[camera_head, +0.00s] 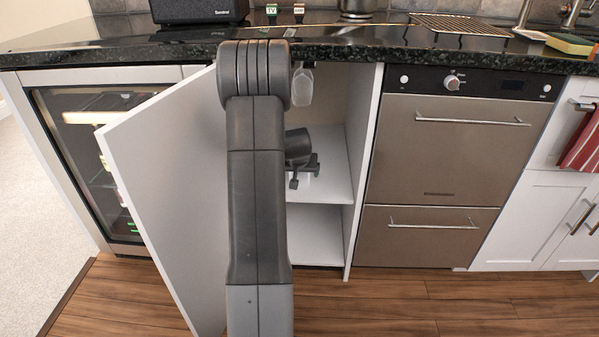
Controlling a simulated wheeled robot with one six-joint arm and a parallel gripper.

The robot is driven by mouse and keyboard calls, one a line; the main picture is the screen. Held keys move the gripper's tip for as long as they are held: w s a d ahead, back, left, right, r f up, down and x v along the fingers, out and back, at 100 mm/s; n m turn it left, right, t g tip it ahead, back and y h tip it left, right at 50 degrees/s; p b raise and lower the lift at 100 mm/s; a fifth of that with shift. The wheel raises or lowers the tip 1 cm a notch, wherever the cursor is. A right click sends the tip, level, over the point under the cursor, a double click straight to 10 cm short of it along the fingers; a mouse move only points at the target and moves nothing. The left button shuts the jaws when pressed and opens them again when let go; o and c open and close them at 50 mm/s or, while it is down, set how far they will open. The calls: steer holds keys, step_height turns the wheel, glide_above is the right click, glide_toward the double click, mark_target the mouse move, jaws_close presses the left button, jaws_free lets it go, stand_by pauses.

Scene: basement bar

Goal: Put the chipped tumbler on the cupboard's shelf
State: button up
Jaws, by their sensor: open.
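The cupboard (348,225) stands open under the counter, with its white door (165,165) swung out to the left. Its white shelf (332,180) shows at mid height, with a lower compartment beneath. My gripper (304,177) is inside the cupboard opening, just above or at the shelf, with its dark fingers apart. A small pale patch shows by the fingers; I cannot tell whether it is the chipped tumbler or the shelf. A pale rounded piece higher up in the opening may be part of my arm. I cannot make out the tumbler for sure. My arm hides the cupboard's left part.
A dark stone counter (390,50) runs above, with a black speaker (198,10), a metal pot (357,8), a wire rack (460,24) and a sponge (570,43). A steel oven (450,150) stands right of the cupboard, a glass-door fridge (95,150) left.

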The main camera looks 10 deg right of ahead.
steer(key=shift+r, duration=0.3)
steer(key=p+v, duration=0.4)
steer(key=v, duration=0.7)
steer(key=shift+s+r, duration=0.25)
steer(key=shift+r, duration=0.05)
steer(key=shift+a, duration=0.1)
steer(key=shift+c, duration=0.2)
